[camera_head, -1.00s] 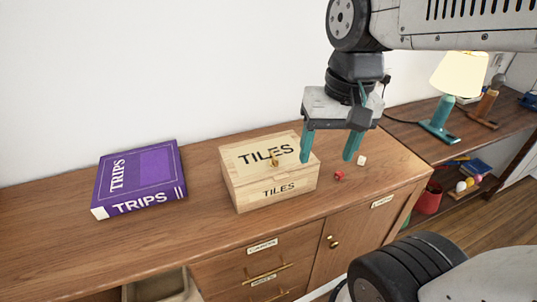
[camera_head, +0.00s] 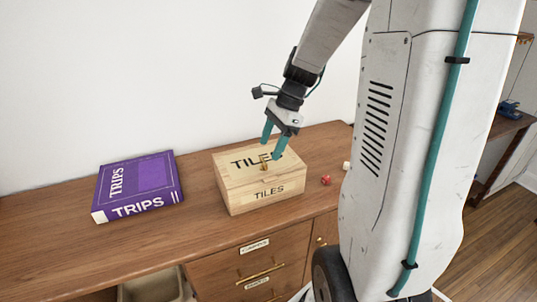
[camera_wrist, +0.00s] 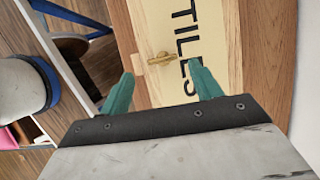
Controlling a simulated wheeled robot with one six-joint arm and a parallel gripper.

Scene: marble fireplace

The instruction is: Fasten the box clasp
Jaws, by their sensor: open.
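The wooden box (camera_head: 236,196) labelled TILES sits on the cabinet top with its lid down. I cannot tell whether the clasp is hooked. My gripper (camera_head: 271,150) is over the box lid near the clasp.
A purple TRIPS book (camera_head: 138,184) lies left of the box. A red die (camera_head: 325,180) and a white die (camera_head: 346,165) lie to its right. The wall (camera_head: 130,70) stands close behind. Cabinet top (camera_head: 200,240) in front is bare.

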